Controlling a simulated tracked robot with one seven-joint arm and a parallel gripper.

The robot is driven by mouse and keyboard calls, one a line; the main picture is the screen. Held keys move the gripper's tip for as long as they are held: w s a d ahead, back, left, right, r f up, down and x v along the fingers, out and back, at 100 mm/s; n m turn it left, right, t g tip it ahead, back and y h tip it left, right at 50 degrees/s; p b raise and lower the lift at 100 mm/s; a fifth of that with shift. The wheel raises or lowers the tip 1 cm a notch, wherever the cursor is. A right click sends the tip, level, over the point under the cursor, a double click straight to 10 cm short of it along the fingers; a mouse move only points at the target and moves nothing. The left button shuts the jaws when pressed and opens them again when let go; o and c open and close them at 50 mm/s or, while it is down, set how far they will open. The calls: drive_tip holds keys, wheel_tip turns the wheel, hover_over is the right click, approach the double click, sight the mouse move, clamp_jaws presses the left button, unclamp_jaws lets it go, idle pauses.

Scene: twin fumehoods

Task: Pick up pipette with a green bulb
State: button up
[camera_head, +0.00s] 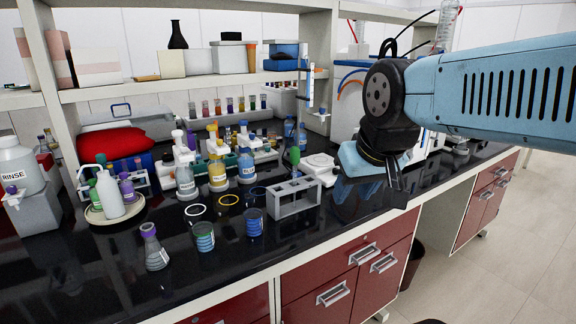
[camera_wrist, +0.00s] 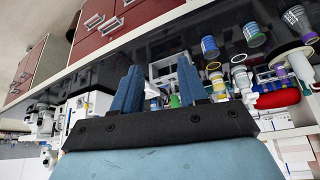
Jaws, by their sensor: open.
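A small green bulb (camera_head: 295,155) shows upright just behind the grey tube rack (camera_head: 294,197) on the black bench. The pipette's lower part is hard to make out. A green spot between my fingers in the wrist view (camera_wrist: 174,101) seems to be the same bulb. My gripper (camera_head: 396,192) is right of the rack, above the bench near its front edge. In the wrist view its two blue fingers (camera_wrist: 159,80) stand apart with nothing held between them. The rack shows beyond them in that view.
Labelled bottles (camera_head: 217,172) stand left of the rack. A white balance-like device (camera_head: 319,166) is behind the rack. A shelf (camera_head: 200,82) runs above. The bench right of the rack is fairly clear.

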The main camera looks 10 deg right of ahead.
drive_tip(key=shift+o, duration=0.3)
drive_tip(key=shift+o, duration=1.4)
drive_tip(key=shift+w+d+f+n, duration=0.15)
drive_tip(key=shift+w+f+n, duration=0.05)
drive_tip(key=shift+f+n, duration=0.1)
drive_tip(key=w+d+f+n+g+h, duration=0.3)
drive_tip(key=w+f+n+g+h, duration=0.1)
drive_tip(key=w+n+h, duration=0.15)
drive_tip(key=n+t+h, duration=0.8)
drive_tip(key=n+t, duration=0.2)
drive_tip(key=n, duration=1)
approach(292, 155)
drive_tip(key=x, duration=0.6)
drive_tip(key=shift+f, duration=0.3)
drive_tip(key=shift+r+x, duration=0.15)
drive_tip(key=shift+x, duration=1.25)
drive_tip(key=shift+r+x, duration=0.1)
drive_tip(key=shift+x, duration=1.3)
